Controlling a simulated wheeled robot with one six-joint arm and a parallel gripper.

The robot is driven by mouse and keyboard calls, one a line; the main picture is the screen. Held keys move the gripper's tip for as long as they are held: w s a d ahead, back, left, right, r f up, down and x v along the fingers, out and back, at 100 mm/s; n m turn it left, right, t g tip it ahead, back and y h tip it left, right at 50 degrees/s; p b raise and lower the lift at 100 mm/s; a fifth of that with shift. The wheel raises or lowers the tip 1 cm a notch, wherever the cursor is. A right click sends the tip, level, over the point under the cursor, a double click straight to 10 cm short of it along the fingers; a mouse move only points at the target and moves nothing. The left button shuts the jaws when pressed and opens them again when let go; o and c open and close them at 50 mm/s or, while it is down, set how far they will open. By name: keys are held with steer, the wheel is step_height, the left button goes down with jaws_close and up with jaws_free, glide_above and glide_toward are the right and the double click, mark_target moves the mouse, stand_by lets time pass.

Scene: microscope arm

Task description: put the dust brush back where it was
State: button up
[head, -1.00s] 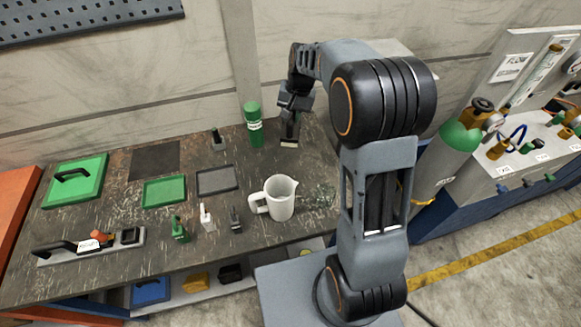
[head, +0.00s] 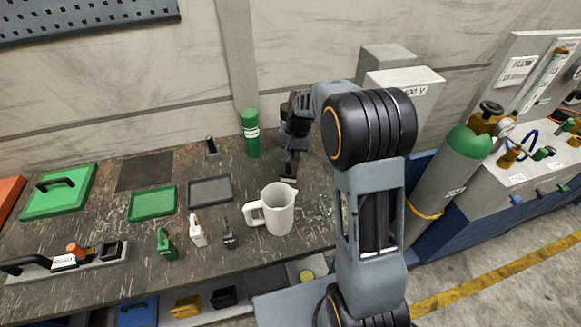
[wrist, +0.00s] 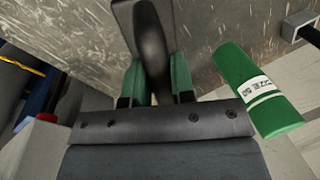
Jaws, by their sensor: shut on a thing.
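The dust brush (head: 291,168) shows in the head view as a dark handle ending in a pale strip, hanging downward over the back right of the bench, behind the white jug. My gripper (head: 289,153) is shut on it from above. In the wrist view the dark handle (wrist: 148,38) sits between my gripper's two green finger pads (wrist: 157,80). The brush's lower end is partly hidden there. I cannot tell whether the pale end touches the bench.
A white jug (head: 275,208) stands just in front of the brush, a green canister (head: 250,134) left of it. The grey tray (head: 211,191) and green tray (head: 152,203) look empty. Small green, white and dark items stand along the front. A gas cylinder (head: 457,165) stands right.

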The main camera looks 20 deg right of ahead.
mark_target(297, 164)
steer(key=shift+f, duration=2.5)
steer(key=o, duration=0.8)
step_height(297, 164, up, 12)
steer(key=s+d+f, duration=0.1)
steer(key=d, duration=0.1)
steer(key=shift+s+a+r+n+t+h, duration=0.3)
steer(key=shift+s+r+n+t, duration=0.4)
steer(key=shift+s, duration=2.9)
steer(key=shift+s+a+r+n+t+h, duration=0.4)
steer(key=shift+s+r+n, duration=0.45)
steer(key=shift+s, duration=2.8)
steer(key=shift+s+a+r+n+t+h, duration=0.25)
steer(key=shift+s+r+n+t, duration=0.45)
steer(key=shift+s, duration=2.9)
